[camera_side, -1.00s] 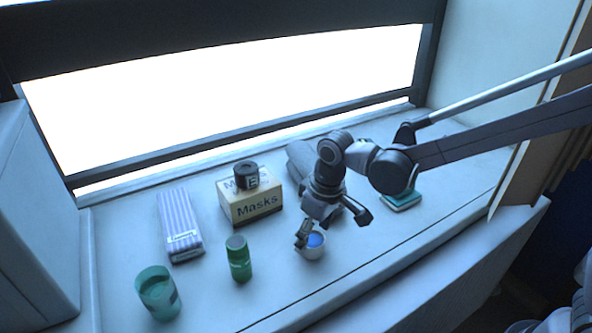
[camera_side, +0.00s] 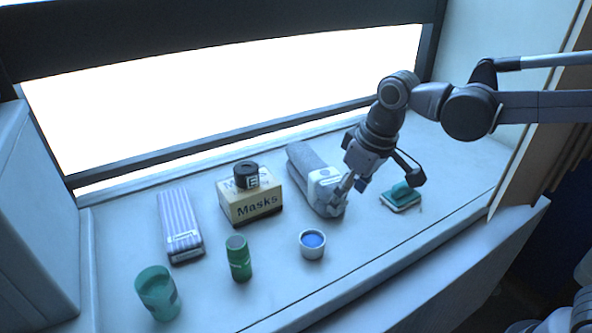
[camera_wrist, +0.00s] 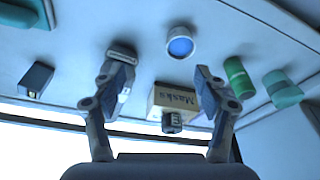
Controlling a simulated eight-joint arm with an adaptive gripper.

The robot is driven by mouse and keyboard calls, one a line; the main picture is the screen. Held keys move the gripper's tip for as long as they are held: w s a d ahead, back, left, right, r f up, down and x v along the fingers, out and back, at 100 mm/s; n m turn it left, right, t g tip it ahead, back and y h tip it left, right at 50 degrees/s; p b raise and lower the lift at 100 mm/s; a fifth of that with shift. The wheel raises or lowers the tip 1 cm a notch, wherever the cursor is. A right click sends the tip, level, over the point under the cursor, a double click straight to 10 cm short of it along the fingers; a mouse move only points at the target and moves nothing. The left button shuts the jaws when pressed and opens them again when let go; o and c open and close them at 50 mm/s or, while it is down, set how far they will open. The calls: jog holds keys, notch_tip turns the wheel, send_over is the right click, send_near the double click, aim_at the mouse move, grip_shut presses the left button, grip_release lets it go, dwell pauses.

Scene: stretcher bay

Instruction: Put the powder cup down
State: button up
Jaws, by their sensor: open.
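The powder cup (camera_side: 312,251) is a small white cup with blue powder inside. It stands upright on the pale counter near its front edge, and shows at the top of the wrist view (camera_wrist: 181,43). My gripper (camera_side: 379,187) is open and empty, raised above the counter, up and to the right of the cup and apart from it. In the wrist view my gripper (camera_wrist: 163,84) has its two fingers spread wide, with nothing held between them.
A Masks box (camera_side: 252,207) with a black jar (camera_side: 246,175) on top stands behind the cup. A green bottle (camera_side: 239,259), teal cup (camera_side: 158,294) and striped pack (camera_side: 180,226) are left.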

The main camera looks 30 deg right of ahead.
jog(key=s+d+f+m+t, duration=0.2)
jog(key=s+d+m+t, duration=0.1)
jog(key=s+d, duration=0.7)
jog(key=shift+d+f+t+h, duration=0.15)
jog(key=shift+d+t+h, duration=0.25)
jog(key=shift+d+t, duration=0.65)
jog(key=shift+d+g, duration=0.25)
